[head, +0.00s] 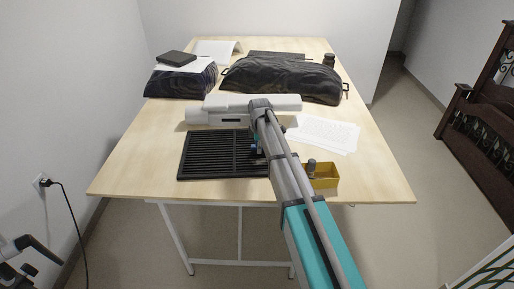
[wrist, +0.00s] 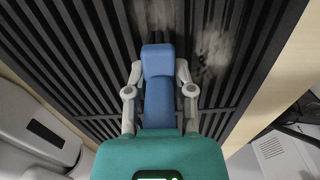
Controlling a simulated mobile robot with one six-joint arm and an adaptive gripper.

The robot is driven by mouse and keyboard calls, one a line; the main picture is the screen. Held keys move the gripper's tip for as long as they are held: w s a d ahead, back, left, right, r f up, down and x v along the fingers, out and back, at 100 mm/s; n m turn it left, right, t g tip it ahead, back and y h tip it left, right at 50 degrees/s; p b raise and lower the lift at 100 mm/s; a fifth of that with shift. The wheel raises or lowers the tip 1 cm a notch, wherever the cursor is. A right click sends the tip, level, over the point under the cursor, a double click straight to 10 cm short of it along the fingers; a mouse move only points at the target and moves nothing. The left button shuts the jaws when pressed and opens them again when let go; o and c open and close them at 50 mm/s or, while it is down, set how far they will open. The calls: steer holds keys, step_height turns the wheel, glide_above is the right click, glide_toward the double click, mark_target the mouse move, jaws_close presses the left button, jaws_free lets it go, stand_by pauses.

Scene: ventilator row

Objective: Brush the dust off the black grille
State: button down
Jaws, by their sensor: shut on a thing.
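The black grille (head: 212,155) lies flat near the front of the table, its slats filling most of the wrist view (wrist: 85,60). Pale grey dust (wrist: 212,50) lies on the slats ahead and to the right of my gripper, with a fainter patch straight ahead. Whether the brush touches the slats cannot be told.
A white device (head: 225,112) stands just behind the grille, close to my arm. A yellow box (head: 326,180) is to the right, with papers (head: 330,134) behind it. Black bags (head: 280,78) and a dark book (head: 177,59) are farther back. The table's front left is clear.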

steer(key=shift+d, duration=0.15)
steer(key=shift+d, duration=1.6)
steer(key=shift+d, duration=0.15)
steer(key=shift+s+d, duration=0.1)
steer(key=shift+d, duration=1.5)
steer(key=shift+r, duration=0.1)
steer(key=shift+r+p, duration=2.95)
steer(key=shift+p, duration=0.15)
steer(key=shift+r+p, duration=1.5)
steer(key=shift+r, duration=0.05)
steer(key=shift+a, duration=0.1)
